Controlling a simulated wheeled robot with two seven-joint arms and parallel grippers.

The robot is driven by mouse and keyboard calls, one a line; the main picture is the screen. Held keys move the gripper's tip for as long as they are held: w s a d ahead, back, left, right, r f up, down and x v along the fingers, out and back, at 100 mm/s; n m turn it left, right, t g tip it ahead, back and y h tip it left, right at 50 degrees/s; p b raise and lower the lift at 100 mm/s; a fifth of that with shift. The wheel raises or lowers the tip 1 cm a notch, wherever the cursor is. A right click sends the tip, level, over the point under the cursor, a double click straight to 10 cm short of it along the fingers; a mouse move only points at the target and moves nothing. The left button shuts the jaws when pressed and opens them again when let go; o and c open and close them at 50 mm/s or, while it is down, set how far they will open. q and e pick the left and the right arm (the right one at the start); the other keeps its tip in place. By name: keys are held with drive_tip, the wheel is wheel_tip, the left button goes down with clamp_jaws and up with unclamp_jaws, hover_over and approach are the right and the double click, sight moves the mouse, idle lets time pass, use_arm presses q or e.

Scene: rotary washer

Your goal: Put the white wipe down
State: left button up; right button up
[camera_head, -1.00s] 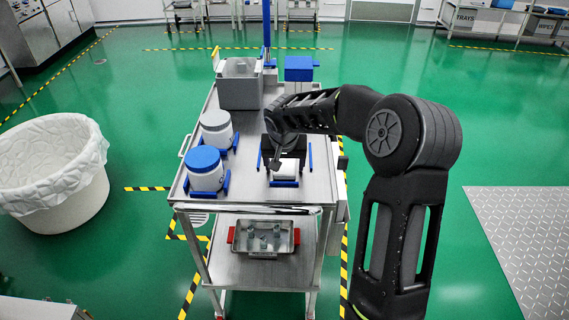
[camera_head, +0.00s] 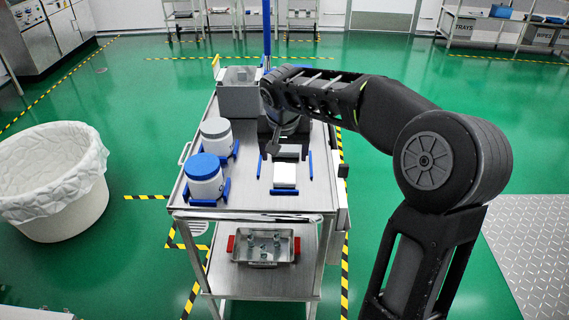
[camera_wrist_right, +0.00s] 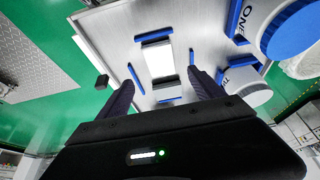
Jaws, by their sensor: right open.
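The white wipe (camera_head: 285,175) lies flat on the metal cart top between blue guide strips in the head view. It also shows in the right wrist view (camera_wrist_right: 157,58), beyond my fingertips. My right gripper (camera_head: 288,151) is above the cart on the far side of the wipe. In the wrist view its two dark fingers (camera_wrist_right: 163,88) are spread apart. My left gripper is not in view.
A blue-lidded jar (camera_head: 204,182) and a grey-lidded jar (camera_head: 216,138) stand on the cart's left side. A grey box (camera_head: 238,96) is at the back. A metal tray (camera_head: 264,246) sits on the lower shelf. A lined white bin (camera_head: 52,205) stands left of the cart.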

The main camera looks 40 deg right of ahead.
drive_tip(key=shift+v, duration=0.75)
drive_tip(key=shift+r, duration=0.1)
